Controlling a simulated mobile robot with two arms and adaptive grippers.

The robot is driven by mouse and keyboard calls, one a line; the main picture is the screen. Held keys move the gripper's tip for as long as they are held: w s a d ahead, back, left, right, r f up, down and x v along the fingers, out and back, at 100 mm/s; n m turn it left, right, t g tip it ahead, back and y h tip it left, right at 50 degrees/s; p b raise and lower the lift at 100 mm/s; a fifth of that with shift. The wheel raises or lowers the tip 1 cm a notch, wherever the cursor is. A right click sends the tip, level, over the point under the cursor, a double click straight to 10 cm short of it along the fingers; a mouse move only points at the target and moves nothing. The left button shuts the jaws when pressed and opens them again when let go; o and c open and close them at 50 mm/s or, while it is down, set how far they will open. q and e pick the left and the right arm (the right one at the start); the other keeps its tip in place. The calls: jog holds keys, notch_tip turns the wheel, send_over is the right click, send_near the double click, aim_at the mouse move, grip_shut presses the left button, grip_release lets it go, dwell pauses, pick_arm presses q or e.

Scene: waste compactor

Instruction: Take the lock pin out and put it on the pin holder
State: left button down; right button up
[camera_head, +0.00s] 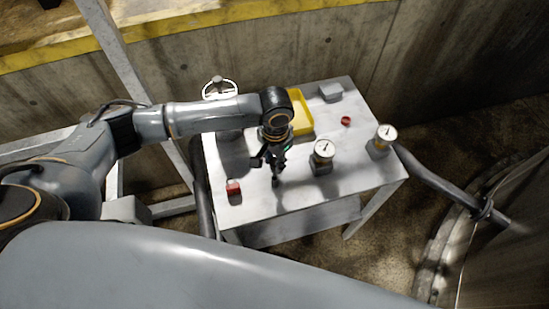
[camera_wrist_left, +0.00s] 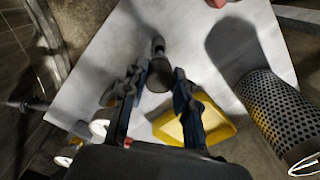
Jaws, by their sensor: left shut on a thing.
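My left gripper (camera_head: 272,160) points down over the metal table, and its fingers also show in the left wrist view (camera_wrist_left: 157,88). They are shut on a dark round-headed piece, which I take to be the lock pin (camera_wrist_left: 158,76). A narrower grey part of it extends beyond the fingers toward the table. In the head view its dark lower end (camera_head: 276,182) shows just below the fingertips. I cannot tell whether it is seated or clear of the surface. A yellow tray (camera_head: 308,126), possibly the pin holder, lies behind the gripper. My right gripper is out of view.
The metal table (camera_head: 305,195) carries two gauges (camera_head: 323,151) (camera_head: 383,136), a red-topped piece (camera_head: 233,187), a red button (camera_head: 346,121) and a grey box (camera_head: 331,91). The table's front area is mostly clear.

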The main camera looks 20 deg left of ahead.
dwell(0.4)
pick_arm(q)
jog(key=shift+p, duration=0.5)
dwell(0.4)
jog(key=shift+f+b, duration=0.9)
jog(key=shift+f, duration=1.95)
dwell(0.3)
jog(key=c, duration=1)
grip_release()
jog(key=shift+c, duration=0.2)
jog(key=shift+r+p, duration=1.05)
jog(key=shift+r, duration=2.5)
